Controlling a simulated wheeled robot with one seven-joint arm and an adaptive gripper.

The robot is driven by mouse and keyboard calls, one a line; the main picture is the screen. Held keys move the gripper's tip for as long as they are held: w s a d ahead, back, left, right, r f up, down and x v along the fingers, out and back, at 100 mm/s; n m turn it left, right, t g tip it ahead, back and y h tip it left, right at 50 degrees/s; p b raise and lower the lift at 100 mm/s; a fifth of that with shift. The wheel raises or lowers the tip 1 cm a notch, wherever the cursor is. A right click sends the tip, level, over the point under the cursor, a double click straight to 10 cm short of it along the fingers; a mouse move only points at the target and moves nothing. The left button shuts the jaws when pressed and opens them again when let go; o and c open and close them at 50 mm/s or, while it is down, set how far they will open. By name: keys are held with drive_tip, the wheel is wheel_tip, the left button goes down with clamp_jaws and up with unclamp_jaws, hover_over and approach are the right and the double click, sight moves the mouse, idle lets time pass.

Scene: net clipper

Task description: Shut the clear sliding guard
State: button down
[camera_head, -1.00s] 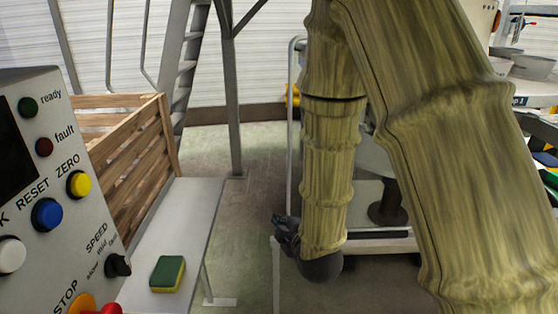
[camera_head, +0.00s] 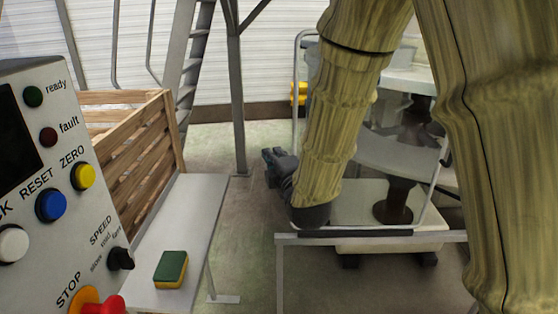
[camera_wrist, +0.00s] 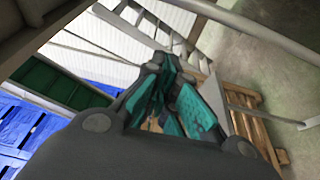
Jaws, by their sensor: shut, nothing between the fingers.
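A grey control panel (camera_head: 55,225) with coloured buttons fills the left edge of the head view. My gripper (camera_head: 268,163) is near the middle of the head view, pointing left, beyond the grey bench and apart from the panel. In the wrist view my gripper (camera_wrist: 168,72) has its teal-padded fingers shut with nothing held. My arm covers much of the right side of the head view.
A grey bench (camera_head: 195,215) bears a green and yellow sponge (camera_head: 171,268). A slatted wooden crate (camera_head: 135,150) stands behind it. A grey post (camera_head: 236,100) and metal stairs (camera_head: 190,65) are further back. A metal rail (camera_head: 360,238) runs below my arm. Open floor lies between bench and rail.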

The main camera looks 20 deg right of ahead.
drive_tip(key=shift+w+d+p, duration=0.25)
drive_tip(key=shift+w+d, duration=0.5)
drive_tip(key=shift+d, duration=0.2)
drive_tip(key=shift+w+d+p, duration=0.25)
drive_tip(key=shift+w+d, duration=0.45)
drive_tip(key=shift+d, duration=0.2)
